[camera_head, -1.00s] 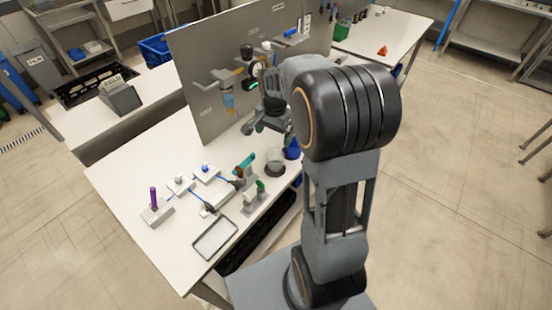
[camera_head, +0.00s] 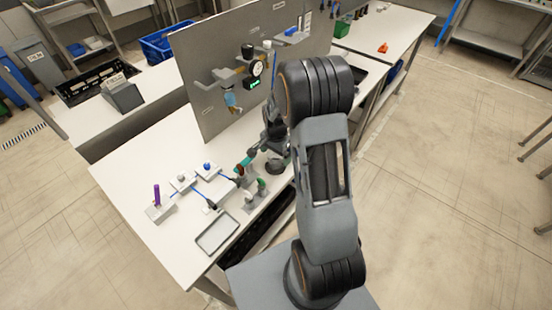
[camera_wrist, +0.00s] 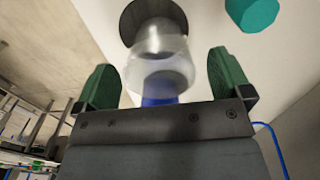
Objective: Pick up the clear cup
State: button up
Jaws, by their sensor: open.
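The clear cup (camera_wrist: 158,52) stands in the wrist view on or in front of a dark round base (camera_wrist: 140,14). My gripper (camera_wrist: 166,82) is open, with one green finger on each side of the cup. I see a gap between the cup and each finger. In the head view my gripper (camera_head: 266,146) is low over the table beside the dark round base (camera_head: 274,167). My arm hides most or all of the cup there.
A teal part (camera_wrist: 253,12) is near the cup, and something blue (camera_wrist: 158,99) shows just below it in the picture. A grey upright panel (camera_head: 215,95) stands behind. A shallow tray (camera_head: 217,233) and small fixtures (camera_head: 183,181) lie on the white table (camera_head: 130,165).

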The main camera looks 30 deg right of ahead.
aim_at(276, 159)
jog(key=shift+f, duration=1.35)
jog(key=c, duration=1)
